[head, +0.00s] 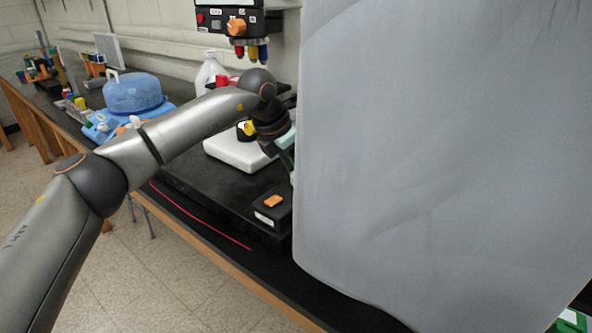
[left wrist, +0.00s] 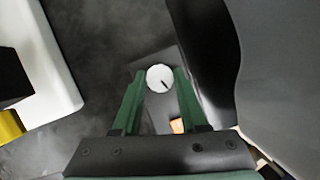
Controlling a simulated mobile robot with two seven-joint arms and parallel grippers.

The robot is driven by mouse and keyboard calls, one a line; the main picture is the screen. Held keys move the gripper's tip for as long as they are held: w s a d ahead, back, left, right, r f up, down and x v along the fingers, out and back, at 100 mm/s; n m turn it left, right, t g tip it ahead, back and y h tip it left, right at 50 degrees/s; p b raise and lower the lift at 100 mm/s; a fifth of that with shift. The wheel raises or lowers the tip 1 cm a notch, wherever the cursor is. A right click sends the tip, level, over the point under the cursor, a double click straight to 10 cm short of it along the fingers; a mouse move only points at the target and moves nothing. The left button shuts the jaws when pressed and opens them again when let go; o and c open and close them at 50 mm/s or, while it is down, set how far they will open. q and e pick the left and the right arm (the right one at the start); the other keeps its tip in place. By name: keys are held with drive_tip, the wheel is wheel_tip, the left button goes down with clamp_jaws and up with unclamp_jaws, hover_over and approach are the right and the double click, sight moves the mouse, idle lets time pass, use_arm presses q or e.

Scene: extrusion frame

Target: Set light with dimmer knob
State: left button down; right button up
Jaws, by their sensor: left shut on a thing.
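The dimmer knob (left wrist: 158,82) is a white round dial with a short dark mark. It shows in the left wrist view between the green fingertips of my left gripper (left wrist: 160,76), which is shut on it. The knob sits on a dark grey box with an orange switch (left wrist: 177,125). In the head view this orange switch (head: 273,201) shows on a black box, but the knob is hidden. There my left arm reaches across from the left, and its fingers are mostly hidden by a large grey surface. My right gripper is not in view.
The large light grey surface (head: 440,150) fills the right of the head view. A white base (head: 238,150) stands behind the arm. A red line (head: 200,215) runs along the bench.

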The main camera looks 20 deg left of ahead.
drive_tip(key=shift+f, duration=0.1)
use_arm(q)
drive_tip(key=n+y+b, duration=0.1)
drive_tip(key=n, duration=0.2)
drive_tip(key=shift+d+n+t, duration=0.15)
drive_tip(key=shift+n+t, duration=0.15)
drive_tip(key=shift+t, duration=0.1)
drive_tip(key=n+y+b, duration=0.1)
drive_tip(key=n, duration=0.1)
drive_tip(key=shift+n, duration=0.4)
drive_tip(key=shift+d+n+y+b, duration=0.1)
drive_tip(key=shift+n+y+b, duration=0.5)
drive_tip(key=shift+n, duration=1.1)
drive_tip(key=shift+n+y, duration=0.4)
drive_tip(key=shift+n, duration=0.1)
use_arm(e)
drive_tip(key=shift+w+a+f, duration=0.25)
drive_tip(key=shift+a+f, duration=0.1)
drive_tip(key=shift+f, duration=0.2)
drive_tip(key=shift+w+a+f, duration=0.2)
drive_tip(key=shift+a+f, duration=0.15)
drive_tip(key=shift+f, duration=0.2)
use_arm(q)
drive_tip(key=shift+r, duration=0.1)
drive_tip(key=shift+c, duration=2.2)
unclamp_jaws()
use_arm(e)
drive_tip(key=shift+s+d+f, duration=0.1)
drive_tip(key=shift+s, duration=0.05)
